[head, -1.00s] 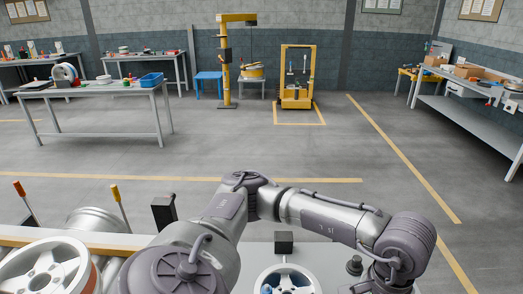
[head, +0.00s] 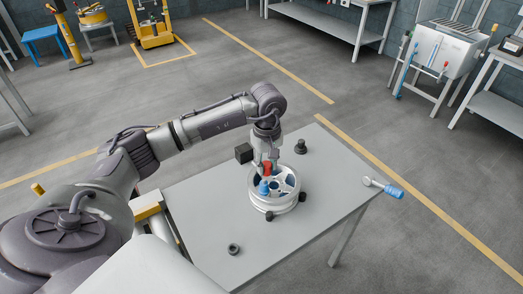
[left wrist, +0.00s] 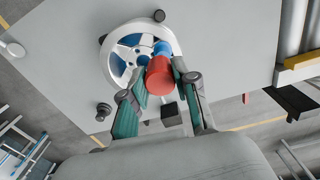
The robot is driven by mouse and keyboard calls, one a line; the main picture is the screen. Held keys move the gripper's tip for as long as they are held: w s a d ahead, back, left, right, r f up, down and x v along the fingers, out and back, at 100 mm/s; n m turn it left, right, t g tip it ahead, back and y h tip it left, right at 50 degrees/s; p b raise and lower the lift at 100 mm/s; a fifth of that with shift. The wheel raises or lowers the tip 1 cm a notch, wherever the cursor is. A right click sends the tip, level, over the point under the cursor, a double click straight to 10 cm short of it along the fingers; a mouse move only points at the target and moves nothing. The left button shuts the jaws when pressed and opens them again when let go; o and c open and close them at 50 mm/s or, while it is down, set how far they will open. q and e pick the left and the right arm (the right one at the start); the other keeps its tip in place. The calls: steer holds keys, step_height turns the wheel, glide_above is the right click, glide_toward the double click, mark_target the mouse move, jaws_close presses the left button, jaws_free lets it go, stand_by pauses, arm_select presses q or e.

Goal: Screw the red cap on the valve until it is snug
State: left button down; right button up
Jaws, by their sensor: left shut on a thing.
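The red cap (head: 267,168) is between the fingers of my left gripper (head: 266,160), above the wheel (head: 274,201) on the table. In the left wrist view the red cap (left wrist: 160,82) is large and sits between both fingertips of the left gripper (left wrist: 160,72), which is shut on it. The wheel (left wrist: 116,62) lies flat beyond it, pale with blue inside its openings. A blue piece (head: 263,187) stands on the wheel close to the cap; it shows just behind the cap in the wrist view (left wrist: 162,48). I cannot make out the valve or whether the cap touches it. My right gripper is out of view.
The grey table (head: 205,215) also bears a black block (head: 243,153), a black knob-like piece (head: 300,146), a dark ring (head: 234,249) and a blue-handled tool (head: 391,190) at its right corner. The table's front left is mostly clear.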

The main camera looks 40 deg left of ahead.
arm_select(q)
steer(key=shift+w+a+f+n, duration=0.2)
steer(key=shift+w+a+n, duration=0.25)
steer(key=shift+a, duration=0.2)
steer(key=shift+s, duration=0.2)
steer(key=shift+f+b, duration=0.25)
steer(key=shift+b, duration=0.3)
step_height(320, 180, down, 2)
steer(key=shift+f+b, duration=0.25)
steer(key=shift+b, duration=1)
steer(key=shift+f, duration=0.15)
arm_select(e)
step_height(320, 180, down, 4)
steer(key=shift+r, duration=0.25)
arm_select(q)
steer(key=shift+d+b, duration=0.1)
steer(key=shift+b, duration=0.25)
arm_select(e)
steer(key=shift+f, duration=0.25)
